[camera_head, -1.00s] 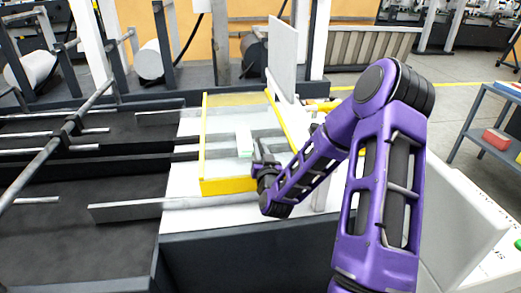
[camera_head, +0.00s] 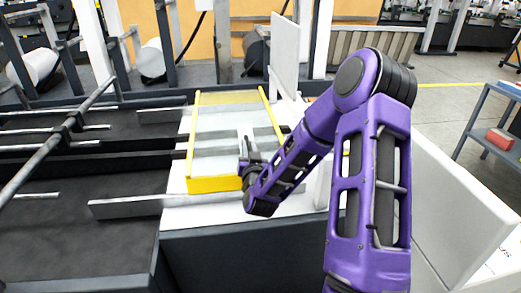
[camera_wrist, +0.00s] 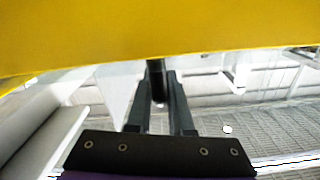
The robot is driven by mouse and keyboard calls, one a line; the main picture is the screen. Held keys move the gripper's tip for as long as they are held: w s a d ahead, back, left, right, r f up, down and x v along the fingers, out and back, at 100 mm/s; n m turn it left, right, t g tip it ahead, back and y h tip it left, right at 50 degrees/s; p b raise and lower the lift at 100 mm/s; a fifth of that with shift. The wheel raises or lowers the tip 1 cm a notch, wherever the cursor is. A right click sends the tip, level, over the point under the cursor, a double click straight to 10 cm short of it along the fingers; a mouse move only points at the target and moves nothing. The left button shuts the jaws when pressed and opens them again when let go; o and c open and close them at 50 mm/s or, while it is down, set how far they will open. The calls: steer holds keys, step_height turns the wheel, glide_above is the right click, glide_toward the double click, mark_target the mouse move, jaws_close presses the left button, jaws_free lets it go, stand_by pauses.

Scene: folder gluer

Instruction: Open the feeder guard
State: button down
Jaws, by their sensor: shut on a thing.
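The feeder guard (camera_head: 214,184) is a yellow frame around a see-through panel, over the white feeder bed of the machine. Its yellow edge fills the top of the wrist view (camera_wrist: 160,28). My gripper (camera_head: 246,166) is at the guard's near right corner in the head view. In the wrist view my gripper (camera_wrist: 158,85) is shut on a dark upright bar (camera_wrist: 155,72), which looks like the guard's handle, just below the yellow edge. The bar's upper end is hidden by the yellow edge. The guard's near right part is partly hidden by my arm.
A white upright plate (camera_head: 284,55) stands behind the guard. A long grey bar (camera_head: 125,208) lies left of the feeder bed, by dark belts and rods. A blue-grey cart (camera_head: 482,115) with a red box (camera_head: 499,139) stands at right, with open floor before it.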

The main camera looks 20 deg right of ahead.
steer(key=w+a+b, duration=0.2)
steer(key=a+b, duration=0.1)
steer(key=a, duration=0.9)
steer(key=w+a+b, duration=0.3)
steer(key=a, duration=1)
steer(key=shift+a+r+b, duration=0.25)
steer(key=shift+a+b, duration=0.05)
steer(key=shift+b, duration=0.05)
steer(key=shift+w+a, duration=0.1)
steer(key=c, duration=0.9)
jaws_free()
steer(key=shift+w+a, duration=0.1)
steer(key=shift+c, duration=0.2)
steer(key=shift+o, duration=0.5)
steer(key=shift+f, duration=0.15)
steer(key=s+a, duration=0.3)
steer(key=s, duration=1.4)
steer(key=shift+a, duration=0.15)
